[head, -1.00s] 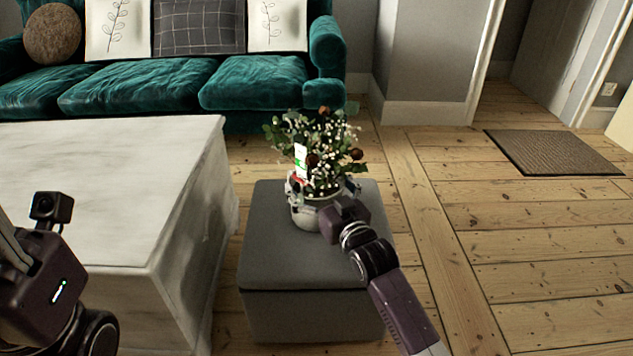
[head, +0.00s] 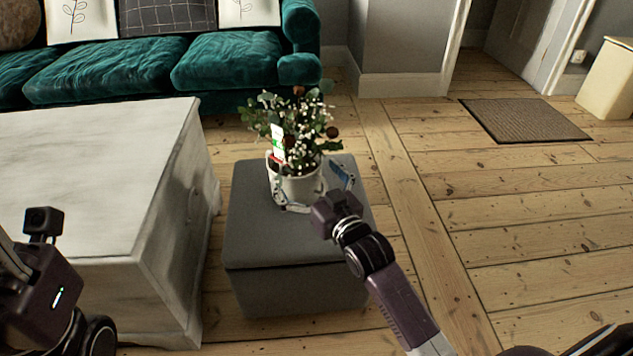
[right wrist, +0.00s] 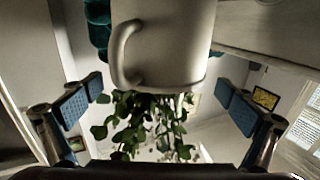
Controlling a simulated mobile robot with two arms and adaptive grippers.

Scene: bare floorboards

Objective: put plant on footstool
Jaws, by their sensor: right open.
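The plant has green leaves, white blossoms and dark round bits, in a white pot (head: 297,187). It stands upright on the grey footstool (head: 250,240), toward its back. My right gripper (head: 316,193) is open at the near right side of the pot, with its fingers spread and empty. In the right wrist view the picture is inverted: the pot (right wrist: 170,45) with its handle is between the open fingers, with gaps at both sides, and the leaves (right wrist: 140,125) hang below. Part of my left arm shows at the left edge; its fingers are out of sight.
A whitish chest (head: 90,180) stands left of the footstool, with a narrow gap. A teal sofa (head: 170,70) is behind. A brown mat (head: 525,120) and a cream bin (head: 608,80) are at the far right. The floorboards right of the footstool are clear.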

